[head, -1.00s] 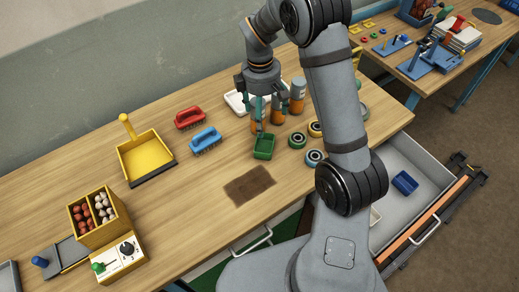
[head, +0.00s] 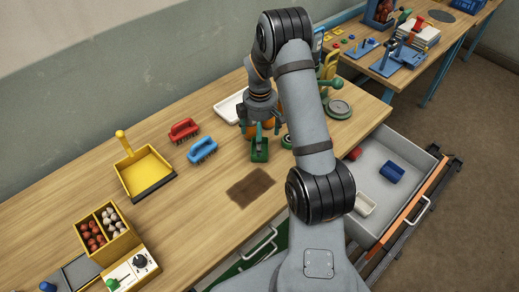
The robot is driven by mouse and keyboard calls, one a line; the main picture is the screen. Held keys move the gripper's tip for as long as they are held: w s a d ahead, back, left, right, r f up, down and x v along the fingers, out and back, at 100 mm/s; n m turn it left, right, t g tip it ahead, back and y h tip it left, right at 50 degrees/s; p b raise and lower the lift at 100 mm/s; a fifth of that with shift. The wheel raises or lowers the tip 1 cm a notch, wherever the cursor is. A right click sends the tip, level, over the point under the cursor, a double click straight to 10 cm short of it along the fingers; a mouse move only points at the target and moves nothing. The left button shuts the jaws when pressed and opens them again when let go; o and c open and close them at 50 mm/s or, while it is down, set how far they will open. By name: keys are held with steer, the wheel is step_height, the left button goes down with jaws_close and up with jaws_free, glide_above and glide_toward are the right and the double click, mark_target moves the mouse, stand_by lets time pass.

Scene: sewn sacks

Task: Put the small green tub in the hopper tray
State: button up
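The small green tub (head: 259,153) stands on the wooden workbench, right of the blue brush. My gripper (head: 263,132) points down at it, its fingers at the tub's far side and rim. Whether the fingers touch or grasp the tub is too small to tell. The hopper is probably the yellow two-part box (head: 106,235) of red-brown and white balls at lower left. A grey tray (head: 78,272) lies beside it, partly cut off by the frame.
A dark brown patch (head: 251,187) marks the bench in front. An open drawer (head: 400,213) at right holds a blue tub (head: 392,172) and a white tub (head: 365,204).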

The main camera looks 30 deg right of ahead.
mark_target(265, 145)
steer(key=shift+f+p, duration=0.65)
steer(key=shift+f, duration=1.95)
steer(key=c, duration=0.3)
steer(key=c, duration=1)
steer(key=shift+r, duration=0.1)
steer(key=shift+c, duration=0.2)
